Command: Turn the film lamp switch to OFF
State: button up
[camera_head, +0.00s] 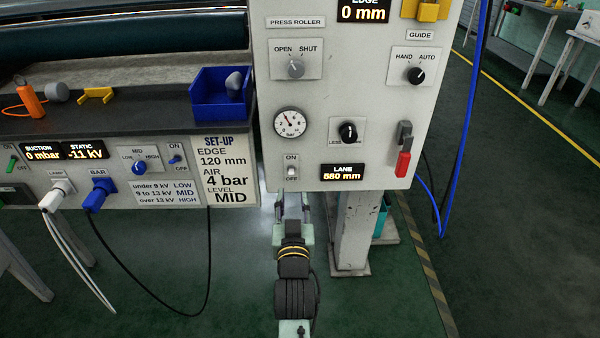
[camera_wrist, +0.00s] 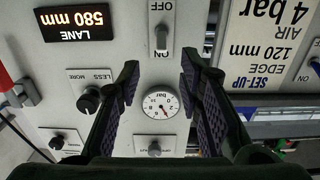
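A light-grey toggle switch (camera_head: 292,172) sits low on the grey control panel (camera_head: 350,95), with ON above it. The wrist view shows the same toggle (camera_wrist: 161,37) upside down, between OFF at the picture's top and ON below it. No film lamp name is readable beside it, and I cannot tell surely which way its lever points. My gripper (camera_head: 293,205) is just below the panel in the head view. In the wrist view my gripper (camera_wrist: 160,75) is open and empty, its fingers spread either side of the pressure gauge, apart from the toggle.
The gauge (camera_head: 291,123), a black knob (camera_head: 348,131), the LANE display (camera_head: 342,172) and a red-handled lever (camera_head: 403,163) surround the toggle. At left, a bench panel holds a blue toggle (camera_head: 175,160), a white plug (camera_head: 57,196) and a blue plug (camera_head: 98,195) with hanging cables.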

aim_at(291, 172)
jog(key=w+p, duration=0.1)
jog(key=w, duration=0.9)
jog(key=shift+w+a+r+p, duration=0.1)
jog(key=shift+w+p, duration=0.05)
jog(key=shift+p, duration=0.25)
jog(key=shift+c, duration=0.2)
grip_shut()
